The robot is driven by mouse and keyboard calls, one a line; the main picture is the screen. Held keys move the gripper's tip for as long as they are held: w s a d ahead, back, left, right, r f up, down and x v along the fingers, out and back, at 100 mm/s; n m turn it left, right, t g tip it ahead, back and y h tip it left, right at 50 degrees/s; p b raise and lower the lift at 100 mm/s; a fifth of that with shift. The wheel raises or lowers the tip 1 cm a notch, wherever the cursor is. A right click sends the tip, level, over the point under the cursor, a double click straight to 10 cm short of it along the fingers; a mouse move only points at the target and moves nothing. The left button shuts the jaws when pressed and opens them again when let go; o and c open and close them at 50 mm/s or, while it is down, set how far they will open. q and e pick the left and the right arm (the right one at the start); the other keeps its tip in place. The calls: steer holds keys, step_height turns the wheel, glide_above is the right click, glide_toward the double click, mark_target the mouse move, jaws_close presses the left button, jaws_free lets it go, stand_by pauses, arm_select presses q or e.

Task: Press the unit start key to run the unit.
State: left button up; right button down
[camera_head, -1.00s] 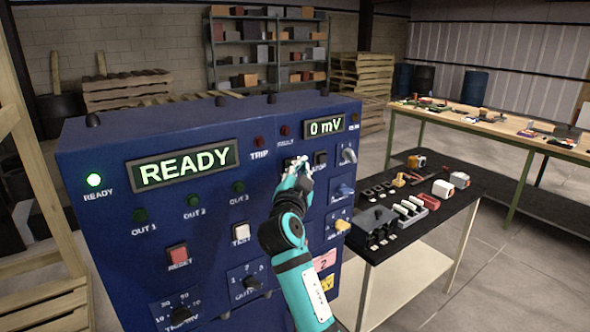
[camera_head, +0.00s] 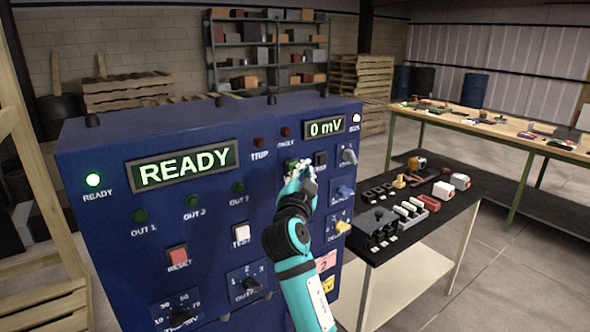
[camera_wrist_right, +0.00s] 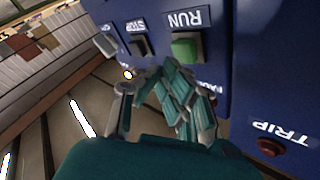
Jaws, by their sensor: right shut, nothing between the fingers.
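The blue control unit (camera_head: 110,175) fills the left and middle of the head view. Its display (camera_head: 182,164) reads READY. In the right wrist view, a green key (camera_wrist_right: 186,48) is labelled RUN, and a black STOP key (camera_wrist_right: 139,46) sits beside it. My right gripper (camera_head: 303,170) is shut and empty, at the unit's upper right in front of these keys. In the wrist view, its fingers (camera_wrist_right: 157,88) lie just below the green key in the picture; I cannot tell whether they touch it. My left gripper is not in view.
The small display (camera_head: 325,128) reads 0 mV. Knobs line the panel's right edge. A black-topped cart (camera_head: 440,222) stands close to the right.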

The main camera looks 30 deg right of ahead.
steer(key=shift+s, duration=0.1)
steer(key=s, duration=0.5)
steer(key=shift+d, duration=0.2)
stand_by(0.9)
